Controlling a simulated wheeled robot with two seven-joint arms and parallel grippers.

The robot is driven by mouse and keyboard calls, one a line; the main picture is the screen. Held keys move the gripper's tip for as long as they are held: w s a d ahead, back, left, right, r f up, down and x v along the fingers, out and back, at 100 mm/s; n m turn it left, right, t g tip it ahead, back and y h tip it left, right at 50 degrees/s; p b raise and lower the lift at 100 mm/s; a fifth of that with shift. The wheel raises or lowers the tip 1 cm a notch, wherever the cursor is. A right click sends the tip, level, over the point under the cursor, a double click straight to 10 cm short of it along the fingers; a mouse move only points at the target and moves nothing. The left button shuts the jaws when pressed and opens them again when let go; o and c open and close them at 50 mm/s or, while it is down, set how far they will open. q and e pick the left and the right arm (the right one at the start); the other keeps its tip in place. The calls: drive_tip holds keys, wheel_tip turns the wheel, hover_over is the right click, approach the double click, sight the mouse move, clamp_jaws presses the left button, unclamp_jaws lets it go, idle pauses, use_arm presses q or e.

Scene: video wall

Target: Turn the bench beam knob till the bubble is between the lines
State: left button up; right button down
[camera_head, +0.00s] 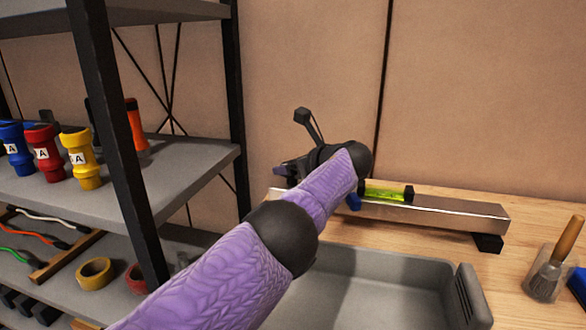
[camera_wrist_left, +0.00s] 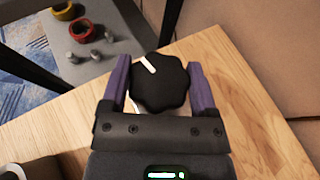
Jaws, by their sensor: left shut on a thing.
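The beam (camera_head: 450,212) is a long metal bar lying on the wooden bench. A yellow-green vial (camera_head: 385,194) with dark ends sits on top of it. The bubble and its lines are too small to tell. My left gripper (camera_wrist_left: 160,84) is shut on the black lobed knob (camera_wrist_left: 160,92), one purple finger on each side. A white mark on the knob points to the upper left in the left wrist view. In the head view my left arm covers the beam's left end, and the knob is hidden there. My right gripper is not in view.
A grey tray (camera_head: 462,300) stands on the bench in front of the beam. A brush in a clear cup (camera_head: 543,284) is at the right. A shelf (camera_head: 190,170) with coloured fittings (camera_head: 80,158) stands at the left, its dark post near my arm.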

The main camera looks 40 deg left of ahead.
use_arm(q)
drive_tip(key=o, duration=0.9)
drive_tip(key=shift+r, duration=0.1)
drive_tip(key=shift+o, duration=1.1)
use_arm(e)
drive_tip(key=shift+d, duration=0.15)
use_arm(q)
drive_tip(key=d+r+p, duration=0.1)
drive_tip(key=p, duration=0.1)
drive_tip(key=d+r+p, duration=0.1)
drive_tip(key=p, duration=0.1)
drive_tip(key=shift+s+d+r+p, duration=0.1)
drive_tip(key=shift+d+r+p, duration=0.1)
drive_tip(key=shift+d+p, duration=0.15)
drive_tip(key=f+p+v, duration=0.1)
drive_tip(key=p+v, duration=0.2)
drive_tip(key=v, duration=0.3)
drive_tip(key=shift+d+p, duration=0.4)
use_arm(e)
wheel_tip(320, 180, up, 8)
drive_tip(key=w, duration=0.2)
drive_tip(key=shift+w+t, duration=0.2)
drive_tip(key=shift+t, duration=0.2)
